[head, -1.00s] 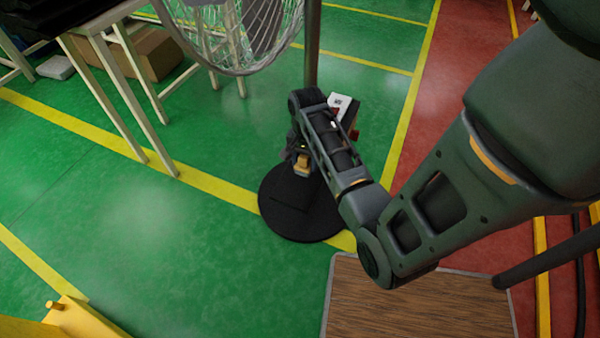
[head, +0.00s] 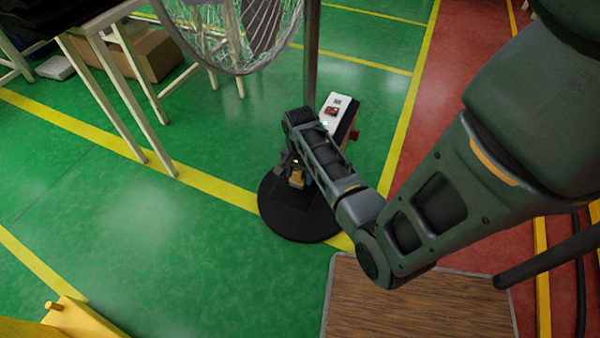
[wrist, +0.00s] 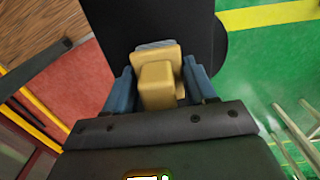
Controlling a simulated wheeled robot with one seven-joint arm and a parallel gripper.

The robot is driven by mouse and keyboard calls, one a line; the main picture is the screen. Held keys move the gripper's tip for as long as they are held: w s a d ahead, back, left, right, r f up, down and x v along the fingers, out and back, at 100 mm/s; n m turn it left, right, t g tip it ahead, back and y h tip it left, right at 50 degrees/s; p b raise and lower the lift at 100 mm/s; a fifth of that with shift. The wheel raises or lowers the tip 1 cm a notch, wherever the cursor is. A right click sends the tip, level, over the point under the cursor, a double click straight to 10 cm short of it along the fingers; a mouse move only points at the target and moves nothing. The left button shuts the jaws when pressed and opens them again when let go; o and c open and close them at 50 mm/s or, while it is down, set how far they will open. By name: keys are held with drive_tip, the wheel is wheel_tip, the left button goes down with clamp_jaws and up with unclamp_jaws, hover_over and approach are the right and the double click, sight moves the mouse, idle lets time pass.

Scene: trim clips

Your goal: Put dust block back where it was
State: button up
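The dust block appears to be the tan-yellow block with a grey edge in the wrist view (wrist: 158,82). It sits between the two blue fingers of my gripper (wrist: 160,88), which seem to press on its sides. In the head view the block (head: 297,178) shows small, just below my wrist, in front of the black round base (head: 300,225) of a stand. A flat black rectangular surface (wrist: 125,22) lies beyond the block in the wrist view. I cannot tell whether the block touches it.
A grey post (head: 311,60) rises behind my gripper, with a white-faced box (head: 337,112) beside it. A wood-topped surface (head: 420,305) is at lower front.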

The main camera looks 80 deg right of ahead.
drive_tip(key=o, duration=0.3)
wheel_tip(320, 180, up, 12)
drive_tip(key=shift+f+p, duration=0.1)
drive_tip(key=shift+p, duration=0.55)
drive_tip(key=a+n+t+h, duration=0.3)
drive_tip(key=a+n+t, duration=0.5)
drive_tip(key=a, duration=1.2)
drive_tip(key=s+a+r+n+t+y, duration=0.1)
drive_tip(key=s+a+r+n+t, duration=0.1)
drive_tip(key=r, duration=0.5)
drive_tip(key=s+a+r+n+t+y, duration=0.1)
drive_tip(key=s+a+r+n+t, duration=0.1)
drive_tip(key=s+a+r+n, duration=0.2)
drive_tip(key=s+a+r+n+t+y, duration=0.1)
drive_tip(key=s+a+r+n+t, duration=0.2)
drive_tip(key=a+r+n, duration=0.3)
drive_tip(key=shift+s+r+n, duration=0.1)
drive_tip(key=shift+s+r, duration=0.1)
drive_tip(key=shift+r, duration=0.65)
drive_tip(key=shift+s+r+n, duration=0.1)
drive_tip(key=shift+s+r, duration=0.05)
drive_tip(key=shift+r, duration=0.7)
drive_tip(key=shift+s+r+n, duration=0.1)
drive_tip(key=shift+s+r, duration=0.1)
drive_tip(key=shift+r, duration=0.65)
